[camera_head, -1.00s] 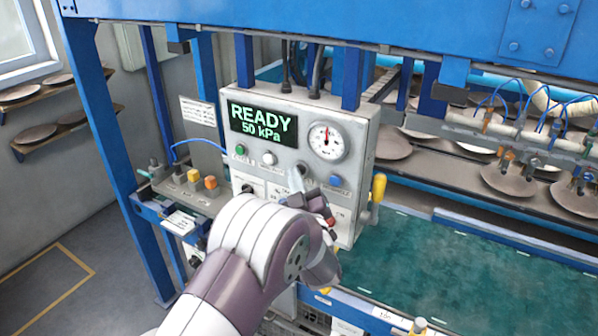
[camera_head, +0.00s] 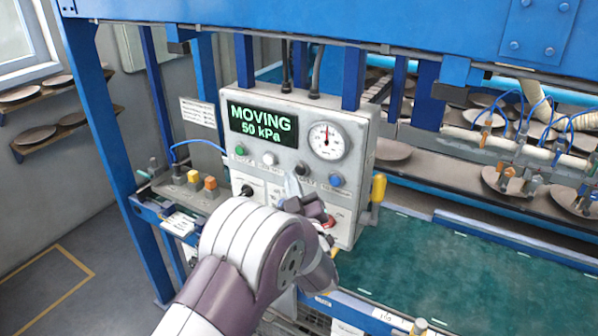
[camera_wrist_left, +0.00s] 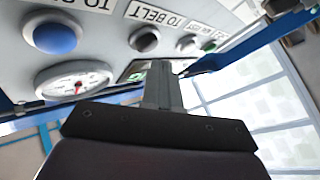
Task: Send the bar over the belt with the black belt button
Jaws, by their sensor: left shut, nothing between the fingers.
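The black belt button (camera_head: 301,168) sits on the grey control panel between the white and blue buttons. It also shows in the left wrist view (camera_wrist_left: 145,40), beside a "TO BELT" label. My left gripper (camera_head: 293,186) is shut and empty, just below the black button in the head view. Its closed fingers (camera_wrist_left: 161,68) point at the panel, and the button looks uncovered. The bar (camera_head: 500,144) with fittings and blue hoses hangs over the plates at the right. The panel display (camera_head: 262,121) reads "MOVING 50 kPa". My right gripper is out of view.
A pressure gauge (camera_head: 327,141), blue button (camera_head: 336,180), white button (camera_head: 269,159) and green button (camera_head: 240,150) surround the black one. A red button (camera_head: 329,221) and yellow handle (camera_head: 378,188) are near my wrist. The green belt (camera_head: 450,265) is bare.

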